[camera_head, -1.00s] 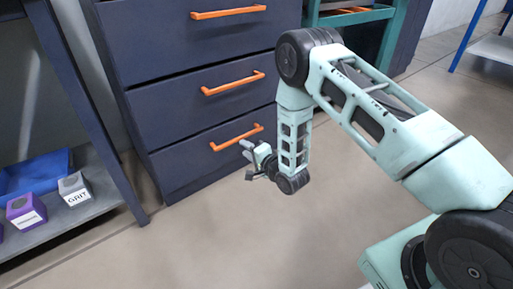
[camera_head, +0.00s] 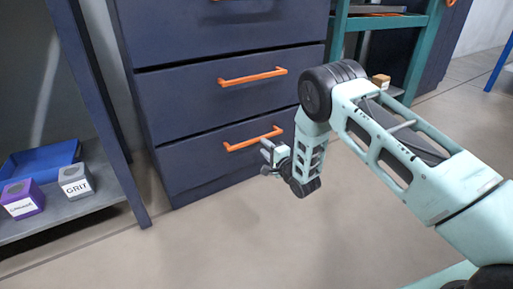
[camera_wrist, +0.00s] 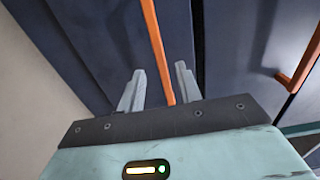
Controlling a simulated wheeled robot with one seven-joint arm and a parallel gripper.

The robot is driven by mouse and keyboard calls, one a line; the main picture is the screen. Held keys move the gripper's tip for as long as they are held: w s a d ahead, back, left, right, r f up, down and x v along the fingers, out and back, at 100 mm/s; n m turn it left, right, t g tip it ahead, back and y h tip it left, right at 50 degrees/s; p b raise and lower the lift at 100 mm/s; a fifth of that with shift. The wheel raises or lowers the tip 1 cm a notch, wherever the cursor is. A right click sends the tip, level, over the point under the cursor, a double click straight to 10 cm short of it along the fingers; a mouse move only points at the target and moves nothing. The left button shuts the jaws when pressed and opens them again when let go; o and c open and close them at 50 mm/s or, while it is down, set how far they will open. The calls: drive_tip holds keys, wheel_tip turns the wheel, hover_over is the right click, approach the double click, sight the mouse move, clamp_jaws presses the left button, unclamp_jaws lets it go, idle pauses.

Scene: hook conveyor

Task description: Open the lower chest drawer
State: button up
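The dark blue chest shows in the head view, and its lower drawer (camera_head: 195,165) looks shut. An orange bar handle (camera_head: 253,139) crosses that drawer's front. My gripper (camera_head: 265,150) is low in front of the drawer, close to the right half of the handle. In the wrist view my gripper (camera_wrist: 160,70) is open, its two grey fingers apart. The orange handle (camera_wrist: 158,45) runs lengthwise through the gap between them in the picture. I cannot tell whether the fingers reach around the bar or touch it.
The middle drawer (camera_head: 160,100) above has a like orange handle (camera_head: 252,77). A shelf (camera_head: 95,205) at left holds a blue bin (camera_head: 40,165), a purple box (camera_head: 22,200) and a grey box marked GRIT (camera_head: 76,182). A teal rack (camera_head: 425,50) stands at right. The floor in front is clear.

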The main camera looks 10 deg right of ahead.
sight(257, 141)
drive_tip(key=b+x, duration=0.2)
drive_tip(key=x, duration=0.3)
drive_tip(key=shift+w+a+f+b, duration=0.15)
drive_tip(key=shift+w+b, duration=0.1)
drive_tip(key=shift+b, duration=0.15)
drive_tip(key=shift+w+a, duration=0.15)
drive_tip(key=shift+w, duration=0.3)
clamp_jaws()
